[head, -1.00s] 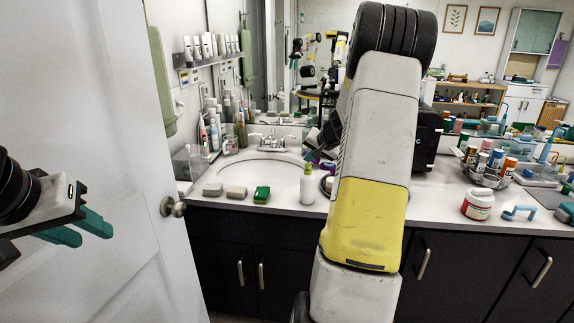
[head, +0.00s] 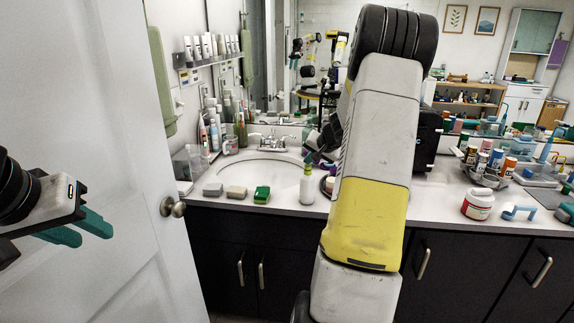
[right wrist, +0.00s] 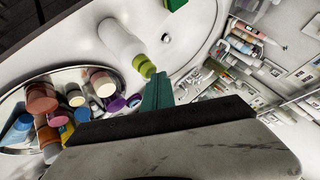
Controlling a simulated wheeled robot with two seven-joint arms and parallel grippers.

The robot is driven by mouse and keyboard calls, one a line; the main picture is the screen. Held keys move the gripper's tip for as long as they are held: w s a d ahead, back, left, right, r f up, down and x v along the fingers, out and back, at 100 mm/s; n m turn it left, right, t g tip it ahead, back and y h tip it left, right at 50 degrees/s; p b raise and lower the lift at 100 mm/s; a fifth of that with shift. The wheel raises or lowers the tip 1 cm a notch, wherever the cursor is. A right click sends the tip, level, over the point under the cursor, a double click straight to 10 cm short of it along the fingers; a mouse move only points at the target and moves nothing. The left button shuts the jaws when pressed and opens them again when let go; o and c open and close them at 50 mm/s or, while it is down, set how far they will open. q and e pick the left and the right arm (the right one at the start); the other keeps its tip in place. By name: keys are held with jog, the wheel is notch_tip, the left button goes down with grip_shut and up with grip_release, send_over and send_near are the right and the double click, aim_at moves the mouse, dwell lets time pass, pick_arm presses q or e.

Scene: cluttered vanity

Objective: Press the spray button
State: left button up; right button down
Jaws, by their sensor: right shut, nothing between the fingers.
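The spray bottle (head: 306,190) stands upright on the counter in front of the sink, white with a yellow-green top. In the right wrist view its white body (right wrist: 119,38) and yellow-green top (right wrist: 144,66) show at upper middle. My right gripper (right wrist: 161,76) has its teal fingers shut and empty, with the tips right beside the top. I cannot tell whether they touch it. In the head view the tip of my right gripper (head: 309,158) shows just above the bottle, while my arm hides most of it. My left gripper (head: 96,232) is open and empty, by the door.
A round tray (right wrist: 12,100) of several small bottles stands close beside the spray bottle. Soap bars and a green sponge (head: 262,194) lie left of it. The sink (head: 262,170) is behind. A white door (head: 105,130) fills the left side.

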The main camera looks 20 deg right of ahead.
aim_at(310, 166)
jog(key=shift+f, duration=0.15)
dwell(0.3)
jog(key=shift+r, duration=1)
jog(key=shift+r, duration=2.5)
